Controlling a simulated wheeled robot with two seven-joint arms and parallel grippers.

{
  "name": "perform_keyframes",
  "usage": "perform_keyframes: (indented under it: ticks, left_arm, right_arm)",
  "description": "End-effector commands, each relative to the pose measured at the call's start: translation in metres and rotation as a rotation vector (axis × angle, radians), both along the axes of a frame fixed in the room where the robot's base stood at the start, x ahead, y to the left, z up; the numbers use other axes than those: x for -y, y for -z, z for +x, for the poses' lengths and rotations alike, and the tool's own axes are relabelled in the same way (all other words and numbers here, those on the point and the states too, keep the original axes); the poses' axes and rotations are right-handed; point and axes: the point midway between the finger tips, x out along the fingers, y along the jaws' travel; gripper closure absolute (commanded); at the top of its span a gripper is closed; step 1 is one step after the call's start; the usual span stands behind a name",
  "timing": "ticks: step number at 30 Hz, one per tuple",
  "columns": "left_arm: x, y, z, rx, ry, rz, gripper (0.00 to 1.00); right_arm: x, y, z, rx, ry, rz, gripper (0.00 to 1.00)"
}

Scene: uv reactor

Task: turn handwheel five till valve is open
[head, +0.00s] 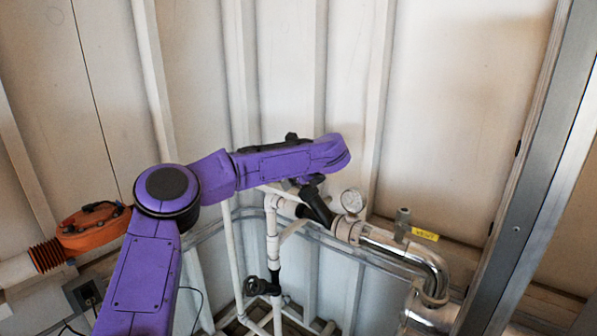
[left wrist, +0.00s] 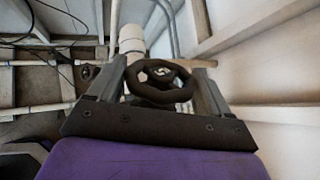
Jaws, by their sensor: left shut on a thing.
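The black handwheel (left wrist: 160,82) fills the middle of the left wrist view, with a pale mark on its hub that looks like a five. My left gripper (left wrist: 158,84) is shut on it, one finger on each side of the rim. In the head view my purple left arm reaches across from the lower left and covers most of the gripped wheel and my fingers. I cannot tell from these views how far the valve is open. My right gripper is in neither view.
Another black handwheel (head: 257,286) is lower on white piping. An orange unit (head: 93,226) stands at left. A metal post (head: 530,170) rises at right.

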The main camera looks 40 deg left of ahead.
Motion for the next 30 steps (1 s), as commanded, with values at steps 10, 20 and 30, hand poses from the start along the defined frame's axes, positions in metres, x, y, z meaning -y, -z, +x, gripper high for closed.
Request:
perform_keyframes:
  ticks: [10,20,30]
  left_arm:
    - [0.0,-0.006,0.001,-0.205,-0.206,-0.019,0.51]
    - [-0.001,-0.004,0.001,-0.317,-0.32,-0.032,0.51]
    - [0.0,0.0,0.001,-0.345,-0.349,-0.04,0.51]
  right_arm:
    - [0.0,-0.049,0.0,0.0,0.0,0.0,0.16]
    - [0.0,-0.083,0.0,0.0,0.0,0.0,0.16]
    - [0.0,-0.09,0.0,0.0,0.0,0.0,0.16]
